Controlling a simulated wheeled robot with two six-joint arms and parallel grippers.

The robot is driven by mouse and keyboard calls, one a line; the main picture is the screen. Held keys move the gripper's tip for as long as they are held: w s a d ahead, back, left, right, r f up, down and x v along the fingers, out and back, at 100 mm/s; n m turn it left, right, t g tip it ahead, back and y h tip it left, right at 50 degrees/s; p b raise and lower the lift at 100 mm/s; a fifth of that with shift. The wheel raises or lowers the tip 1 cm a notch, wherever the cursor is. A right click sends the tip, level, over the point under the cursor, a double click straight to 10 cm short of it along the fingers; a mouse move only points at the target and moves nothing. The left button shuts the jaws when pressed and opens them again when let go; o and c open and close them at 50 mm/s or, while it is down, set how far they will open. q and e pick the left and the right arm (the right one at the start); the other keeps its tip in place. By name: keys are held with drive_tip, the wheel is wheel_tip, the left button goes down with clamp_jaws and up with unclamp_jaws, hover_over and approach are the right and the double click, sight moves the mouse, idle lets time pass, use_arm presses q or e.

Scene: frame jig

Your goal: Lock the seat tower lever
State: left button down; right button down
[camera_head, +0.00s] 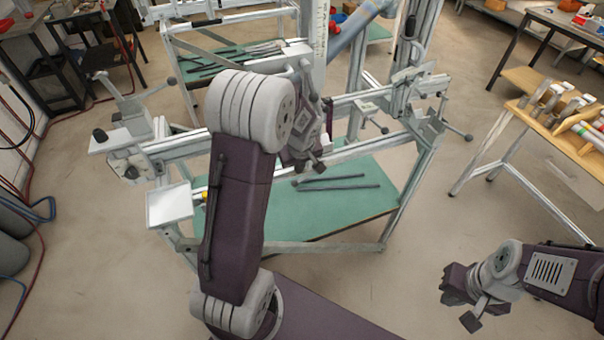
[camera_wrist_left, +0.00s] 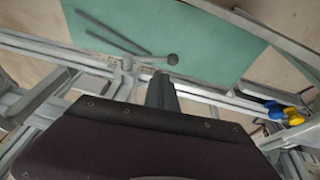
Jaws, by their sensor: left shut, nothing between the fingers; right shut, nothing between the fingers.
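The frame jig (camera_head: 345,150) stands in the middle of the head view. Its upright tower with a scale (camera_head: 318,35) rises behind my left arm. In the left wrist view a lever with a round dark knob (camera_wrist_left: 172,59) sticks out sideways from the jig's rail. My left gripper (camera_head: 312,166) points down over the rail, shut and empty. In the left wrist view its fingers (camera_wrist_left: 160,92) are just below the knob; I cannot tell whether they touch. My left arm hides part of the tower and rail. My right gripper (camera_head: 462,301) is shut and empty at the lower right, away from the jig.
A green shelf (camera_head: 330,205) under the rail holds dark rods (camera_head: 340,183). A wooden bench with parts (camera_head: 530,95) stands at the right. Another metal frame is at the back. Open floor (camera_head: 400,270) lies between the jig and my right arm.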

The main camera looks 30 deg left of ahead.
use_arm(q)
drive_tip(key=f, duration=0.2)
drive_tip(key=w+f, duration=0.1)
drive_tip(key=f, duration=0.1)
drive_tip(key=shift+d+f, duration=0.15)
drive_tip(key=shift+s+f+b, duration=0.1)
drive_tip(key=shift+f+b, duration=0.15)
drive_tip(key=shift+b, duration=0.45)
